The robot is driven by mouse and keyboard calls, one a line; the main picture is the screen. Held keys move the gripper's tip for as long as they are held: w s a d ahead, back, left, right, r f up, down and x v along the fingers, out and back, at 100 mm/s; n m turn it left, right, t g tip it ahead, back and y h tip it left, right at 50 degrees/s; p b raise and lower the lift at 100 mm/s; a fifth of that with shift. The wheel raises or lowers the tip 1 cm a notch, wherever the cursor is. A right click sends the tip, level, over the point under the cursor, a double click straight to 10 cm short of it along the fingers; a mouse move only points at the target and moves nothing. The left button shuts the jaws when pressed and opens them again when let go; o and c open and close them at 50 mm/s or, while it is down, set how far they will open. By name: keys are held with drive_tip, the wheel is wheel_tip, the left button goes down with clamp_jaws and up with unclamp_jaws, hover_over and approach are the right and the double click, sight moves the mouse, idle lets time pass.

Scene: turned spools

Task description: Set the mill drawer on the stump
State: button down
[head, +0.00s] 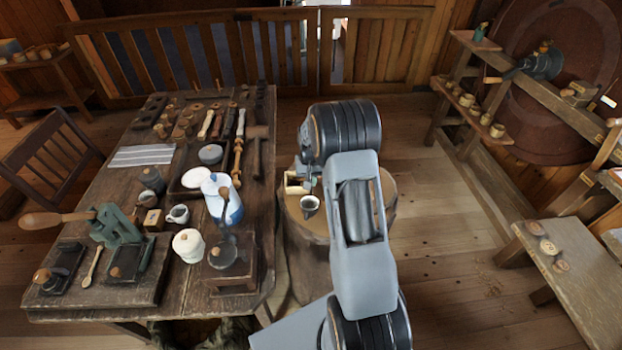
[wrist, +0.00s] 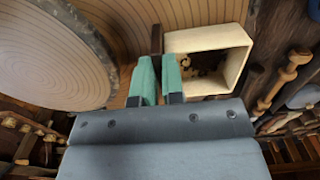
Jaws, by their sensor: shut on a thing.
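The mill drawer (wrist: 238,48) is a small open box with pale wooden walls, dark crumbs inside and a dark brown edge at one end. My gripper (wrist: 158,72) has green fingers, shut on that brown end. In the head view the drawer (head: 292,186) hangs left of my gripper (head: 308,180), over the left part of the stump as seen there. The stump (head: 318,262) is round and stands right of the table; my arm hides part of it. Its pale top (wrist: 45,50) appears left of my fingers in the wrist view, with the drawer apart from it.
A small dark-mouthed cup (head: 309,206) appears on the stump, close below the drawer. The mill (head: 232,268) stands at the near right corner of the crowded table (head: 130,190). A blue-and-white pot (head: 222,200) is near the table's right edge. Floor right of the stump is clear.

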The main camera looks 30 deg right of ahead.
drive_tip(key=c, duration=1.7)
unclamp_jaws()
drive_tip(key=shift+f, duration=0.1)
drive_tip(key=o, duration=0.5)
wheel_tip(320, 180, up, 12)
drive_tip(key=b, duration=0.1)
drive_tip(key=s+a+r+n+t, duration=0.2)
drive_tip(key=s+a+r, duration=0.7)
drive_tip(key=s, duration=0.1)
drive_tip(key=shift+s+a+f+n+t, duration=0.2)
drive_tip(key=shift+s+a+n+t, duration=0.5)
drive_tip(key=shift+s, duration=1.35)
drive_tip(key=shift+s+a+f+n+t, duration=0.15)
drive_tip(key=shift+s+a, duration=0.95)
drive_tip(key=shift+s, duration=0.95)
drive_tip(key=shift+s+a+f+n+t, duration=0.3)
drive_tip(key=shift+s+a, duration=0.6)
drive_tip(key=shift+s, duration=1.15)
